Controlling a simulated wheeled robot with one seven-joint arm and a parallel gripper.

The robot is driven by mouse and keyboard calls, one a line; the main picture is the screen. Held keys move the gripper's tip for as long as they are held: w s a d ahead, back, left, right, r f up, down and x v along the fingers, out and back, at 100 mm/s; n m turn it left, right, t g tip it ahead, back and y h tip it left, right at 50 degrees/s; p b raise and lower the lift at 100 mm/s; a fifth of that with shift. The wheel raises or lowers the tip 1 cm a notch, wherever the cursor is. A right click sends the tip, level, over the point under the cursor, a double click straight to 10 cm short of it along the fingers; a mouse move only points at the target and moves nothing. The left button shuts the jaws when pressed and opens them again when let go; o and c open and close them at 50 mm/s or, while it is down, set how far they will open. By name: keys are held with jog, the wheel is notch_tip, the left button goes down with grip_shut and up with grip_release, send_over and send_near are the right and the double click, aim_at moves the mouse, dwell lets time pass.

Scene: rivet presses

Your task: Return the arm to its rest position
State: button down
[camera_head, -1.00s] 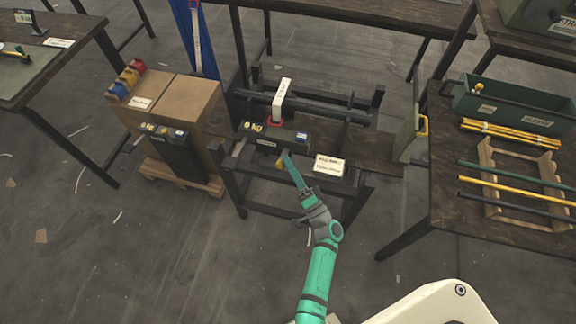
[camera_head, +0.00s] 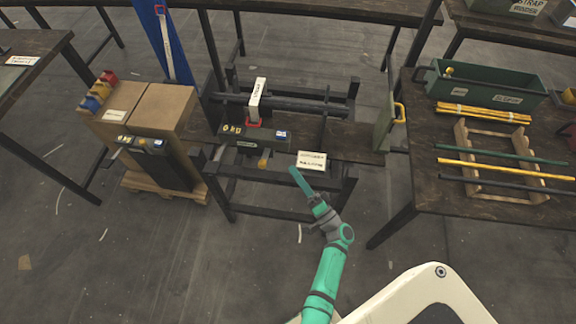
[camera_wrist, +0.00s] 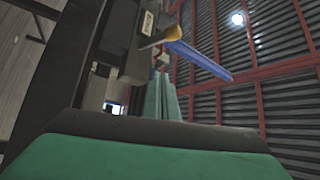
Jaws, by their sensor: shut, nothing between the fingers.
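My arm is green with dark joints and reaches up from the bottom of the head view. My gripper (camera_head: 296,174) is shut and holds nothing. It is in front of the rivet press (camera_head: 225,140), close to the bench's front edge, just below the white label plate (camera_head: 311,161). In the wrist view the green fingers (camera_wrist: 162,100) lie together, pointing up towards the press. A yellow knob (camera_head: 263,163) on the press front is left of the fingertips, apart from them in the head view.
A green bin (camera_head: 485,92) and a wooden rack (camera_head: 465,150) with coloured rods stand on the right table. Cardboard boxes (camera_head: 160,105) on a pallet and a dark box (camera_head: 150,145) stand left.

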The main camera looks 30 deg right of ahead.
jog(key=shift+s+d+f, duration=0.2)
jog(key=shift+s+f, duration=0.2)
jog(key=shift+f, duration=0.05)
dwell(0.3)
